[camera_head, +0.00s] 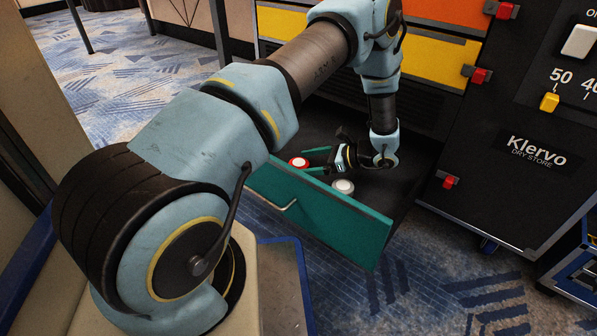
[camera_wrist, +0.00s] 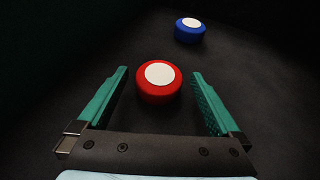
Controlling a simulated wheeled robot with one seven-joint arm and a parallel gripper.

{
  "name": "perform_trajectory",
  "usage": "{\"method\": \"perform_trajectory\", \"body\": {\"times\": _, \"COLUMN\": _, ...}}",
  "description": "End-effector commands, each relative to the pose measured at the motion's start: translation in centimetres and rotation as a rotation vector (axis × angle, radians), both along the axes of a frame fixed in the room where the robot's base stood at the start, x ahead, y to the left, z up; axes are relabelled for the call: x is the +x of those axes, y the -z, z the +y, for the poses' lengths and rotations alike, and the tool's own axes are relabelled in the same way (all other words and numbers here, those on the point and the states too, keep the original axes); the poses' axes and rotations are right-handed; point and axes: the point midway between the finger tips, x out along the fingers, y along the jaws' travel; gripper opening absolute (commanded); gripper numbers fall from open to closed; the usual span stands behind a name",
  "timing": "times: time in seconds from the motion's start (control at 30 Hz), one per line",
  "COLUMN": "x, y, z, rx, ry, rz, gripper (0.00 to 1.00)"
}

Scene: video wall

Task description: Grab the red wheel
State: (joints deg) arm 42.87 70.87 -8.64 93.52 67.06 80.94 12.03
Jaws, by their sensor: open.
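The red wheel (camera_wrist: 152,92), with a white round centre, lies flat on the dark drawer floor in the wrist view. My gripper (camera_wrist: 160,75) is open, with one teal finger to the left of the red wheel and one to its right. The wheel is between the fingers, with a gap visible on each side. In the head view the red wheel (camera_head: 299,162) shows inside the open teal drawer (camera_head: 330,215), at the left of my gripper (camera_head: 318,160).
A blue wheel (camera_wrist: 190,30) with a white centre lies farther off in the wrist view. A whitish-grey wheel (camera_head: 343,187) lies near the drawer's front panel. The black cabinet (camera_head: 500,130) stands to the right. Orange and yellow drawers (camera_head: 425,62) are above.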

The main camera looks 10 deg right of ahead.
Motion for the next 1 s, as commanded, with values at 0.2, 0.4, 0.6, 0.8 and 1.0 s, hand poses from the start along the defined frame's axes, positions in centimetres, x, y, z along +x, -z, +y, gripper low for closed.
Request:
{"method": "perform_trajectory", "body": {"times": 0.2, "x": 0.9, "y": 1.0, "z": 1.9, "rx": 0.0, "ry": 0.0, "rz": 0.001, "gripper": 1.0}}
{"method": "perform_trajectory", "body": {"times": 0.4, "x": 0.9, "y": 0.9, "z": 2.0, "rx": 0.0, "ry": 0.001, "rz": 0.0, "gripper": 1.0}}
{"method": "perform_trajectory", "body": {"times": 0.6, "x": 0.9, "y": 0.9, "z": 2.0, "rx": 0.0, "ry": 0.0, "rz": 0.001, "gripper": 0.82}}
{"method": "perform_trajectory", "body": {"times": 0.8, "x": 0.9, "y": 0.9, "z": 2.0, "rx": 0.0, "ry": 0.0, "rz": 0.001, "gripper": 0.59}}
{"method": "perform_trajectory", "body": {"times": 1.0, "x": 0.9, "y": 0.9, "z": 2.0, "rx": 0.0, "ry": 0.0, "rz": 0.001, "gripper": 0.37}}
